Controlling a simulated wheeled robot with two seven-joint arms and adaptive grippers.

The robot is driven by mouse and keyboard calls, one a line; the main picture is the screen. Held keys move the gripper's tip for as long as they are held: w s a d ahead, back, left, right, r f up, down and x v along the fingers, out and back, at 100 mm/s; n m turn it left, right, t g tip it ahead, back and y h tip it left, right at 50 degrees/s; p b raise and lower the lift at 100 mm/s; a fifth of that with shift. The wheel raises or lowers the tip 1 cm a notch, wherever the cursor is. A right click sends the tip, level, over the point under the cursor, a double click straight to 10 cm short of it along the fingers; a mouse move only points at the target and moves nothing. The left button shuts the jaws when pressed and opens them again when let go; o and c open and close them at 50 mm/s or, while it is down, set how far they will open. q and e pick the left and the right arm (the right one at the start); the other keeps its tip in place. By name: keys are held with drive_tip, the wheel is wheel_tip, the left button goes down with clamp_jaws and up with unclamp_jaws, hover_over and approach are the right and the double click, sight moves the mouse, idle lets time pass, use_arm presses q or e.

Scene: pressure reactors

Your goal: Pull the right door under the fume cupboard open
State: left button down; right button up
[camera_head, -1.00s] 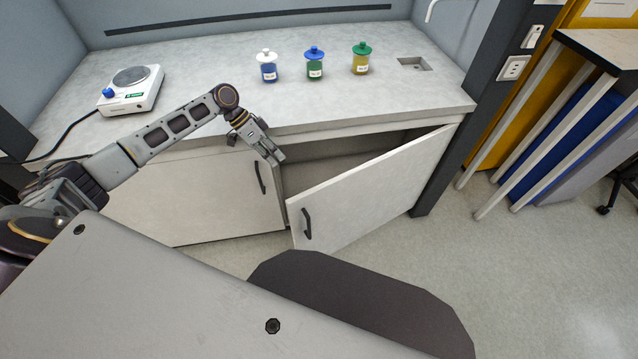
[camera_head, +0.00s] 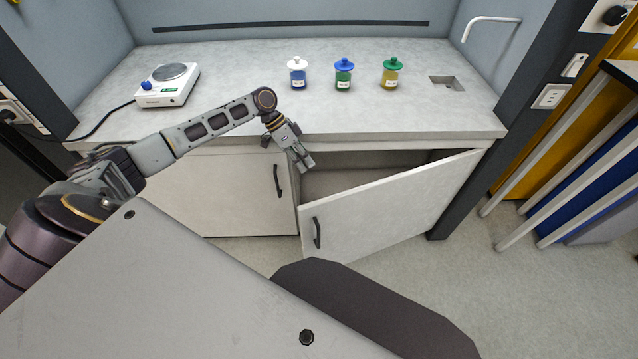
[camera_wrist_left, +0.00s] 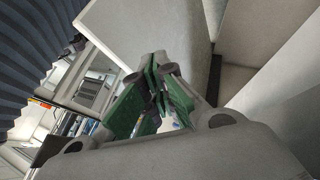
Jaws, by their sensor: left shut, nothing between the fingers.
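The right door (camera_head: 390,205) under the fume cupboard stands partly open, hinged at its right side, with its free left edge swung out. Its dark handle (camera_head: 317,232) is near that edge. The left door (camera_head: 225,195) is closed, with a dark handle (camera_head: 279,181). My left gripper (camera_head: 306,164) is shut and empty, at the top of the opening near the right door's free edge. In the left wrist view its green-padded fingers (camera_wrist_left: 155,95) are together, with a pale panel close by. I cannot tell whether it touches the door. My right gripper is not in view.
The worktop (camera_head: 240,110) overhangs the opening. On it stand a hotplate (camera_head: 168,85), a blue jar (camera_head: 298,76), a green jar (camera_head: 343,77) and a yellow jar (camera_head: 390,75). A dark post (camera_head: 475,185) borders the door's hinge side. The floor in front is partly clear.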

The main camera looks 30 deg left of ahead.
use_arm(q)
drive_tip(key=s+d+f, duration=0.2)
drive_tip(key=d+f, duration=0.6)
drive_tip(key=d, duration=0.1)
drive_tip(key=shift+s, duration=0.35)
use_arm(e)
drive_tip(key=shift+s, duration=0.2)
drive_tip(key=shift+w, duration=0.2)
